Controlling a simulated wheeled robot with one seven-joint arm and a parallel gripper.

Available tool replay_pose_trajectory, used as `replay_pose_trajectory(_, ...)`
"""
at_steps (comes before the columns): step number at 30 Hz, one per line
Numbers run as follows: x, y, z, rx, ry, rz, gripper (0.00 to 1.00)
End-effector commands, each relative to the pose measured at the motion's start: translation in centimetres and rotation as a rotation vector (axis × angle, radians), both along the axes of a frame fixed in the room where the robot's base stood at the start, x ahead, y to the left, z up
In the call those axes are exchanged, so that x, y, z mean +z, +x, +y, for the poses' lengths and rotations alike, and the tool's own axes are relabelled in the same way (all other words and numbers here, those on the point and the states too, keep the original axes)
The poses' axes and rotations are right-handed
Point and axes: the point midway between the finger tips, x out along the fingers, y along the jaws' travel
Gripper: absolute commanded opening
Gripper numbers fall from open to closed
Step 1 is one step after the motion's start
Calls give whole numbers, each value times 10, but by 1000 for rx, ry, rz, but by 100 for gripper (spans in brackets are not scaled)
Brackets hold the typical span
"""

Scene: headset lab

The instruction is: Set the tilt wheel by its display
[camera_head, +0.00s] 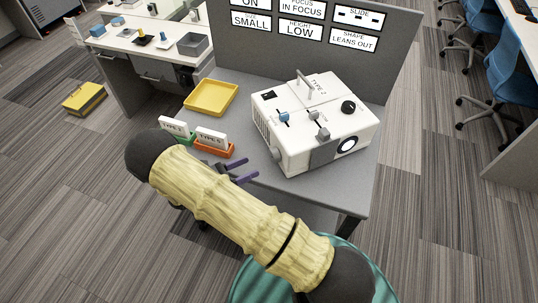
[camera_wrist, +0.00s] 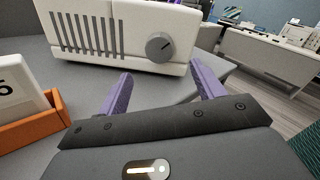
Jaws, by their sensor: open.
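The white projector (camera_head: 318,92) stands on the grey table. Its left side carries a grey round knob (camera_head: 277,155) with a dark pointer mark. The knob also shows in the wrist view (camera_wrist: 160,47), beside a vented panel. I cannot read which control is labelled tilt. The display panel above reads "SHAPE LEANS OUT" (camera_head: 354,40), "HEIGHT LOW" (camera_head: 300,30) and "IN FOCUS" (camera_head: 302,8). My gripper (camera_head: 246,169) has purple fingers, open and empty, left of the projector. In the wrist view, my gripper (camera_wrist: 161,72) points toward the knob, which sits between and beyond the fingertips, apart from them.
Green (camera_head: 186,139) and orange (camera_head: 222,153) card holders stand close by my gripper; the orange one also shows in the wrist view (camera_wrist: 32,128). A yellow tray (camera_head: 211,98) lies behind them.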

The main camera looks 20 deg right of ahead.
Motion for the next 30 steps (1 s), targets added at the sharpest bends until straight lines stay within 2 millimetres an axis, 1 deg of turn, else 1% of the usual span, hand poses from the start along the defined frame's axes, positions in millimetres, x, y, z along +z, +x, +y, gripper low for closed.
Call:
replay_pose_trajectory(1, 3, 2, -10, -3, -3, 1, 67)
replay_pose_trajectory(3, 3, 4, -22, -2, -2, 1, 67)
replay_pose_trajectory(9, 3, 12, -56, -2, -2, 2, 67)
replay_pose_trajectory(12, 2, 15, -69, -1, 0, 0, 67)
replay_pose_trajectory(15, 1, 17, -79, 1, -1, 1, 67)
replay_pose_trajectory(18, 1, 18, -83, 1, -1, 0, 67)
replay_pose_trajectory(25, 0, 19, -83, 2, 0, -1, 67)
replay_pose_trajectory(26, 0, 19, -83, 1, 0, -1, 65)
replay_pose_trajectory(27, 0, 19, -83, 1, 0, -1, 58)
replay_pose_trajectory(29, 0, 19, -83, 1, 0, -1, 46)
replay_pose_trajectory(30, 0, 19, -83, 2, 0, -1, 38)
